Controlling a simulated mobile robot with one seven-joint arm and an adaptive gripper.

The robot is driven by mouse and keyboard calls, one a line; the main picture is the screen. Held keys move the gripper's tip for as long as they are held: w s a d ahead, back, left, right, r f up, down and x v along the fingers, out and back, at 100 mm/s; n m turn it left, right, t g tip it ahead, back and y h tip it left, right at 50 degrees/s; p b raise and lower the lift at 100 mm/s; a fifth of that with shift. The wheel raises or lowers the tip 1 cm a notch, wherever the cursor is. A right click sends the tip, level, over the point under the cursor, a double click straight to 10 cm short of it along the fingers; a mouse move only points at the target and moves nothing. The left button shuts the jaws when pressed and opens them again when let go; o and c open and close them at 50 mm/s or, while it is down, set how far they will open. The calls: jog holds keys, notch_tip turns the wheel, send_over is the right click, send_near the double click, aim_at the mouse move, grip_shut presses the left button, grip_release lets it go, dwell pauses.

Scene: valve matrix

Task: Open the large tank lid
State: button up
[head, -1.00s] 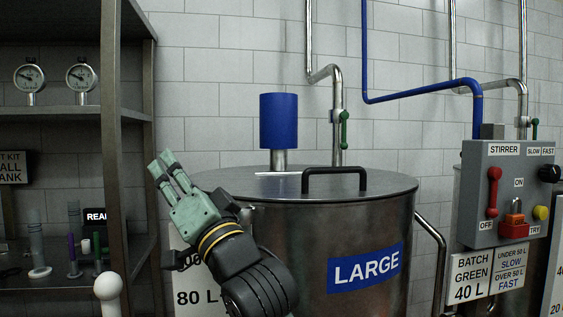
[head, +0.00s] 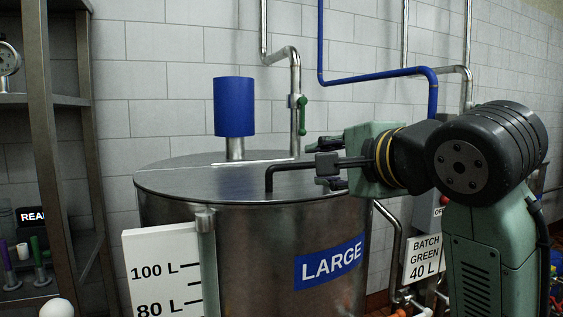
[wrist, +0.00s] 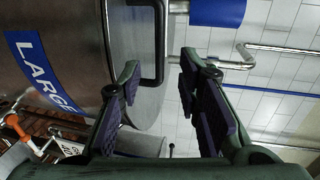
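The large tank (head: 270,250) is a steel drum with a blue LARGE label (head: 330,262). Its round metal lid (head: 205,183) lies flat and shut on top. The lid's black bar handle (head: 285,167) stands near the front right of the lid; the handle also shows in the wrist view (wrist: 161,45). My gripper (head: 328,164) is at the handle's right end, reaching in from the right and partly hiding it. In the wrist view my gripper (wrist: 160,85) has its fingers apart, with the handle seen in the gap between them. I cannot tell whether they touch it.
A blue cylinder (head: 234,107) stands at the back of the lid. Pipes with a green valve lever (head: 302,115) run up the tiled wall behind. A white level scale (head: 163,270) stands at the tank's front left. Shelving (head: 60,150) is at the left.

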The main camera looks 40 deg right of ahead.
aim_at(301, 164)
jog(key=p+x, duration=0.2)
jog(key=x, duration=0.8)
jog(key=shift+s+r, duration=0.1)
grip_shut()
dwell(0.6)
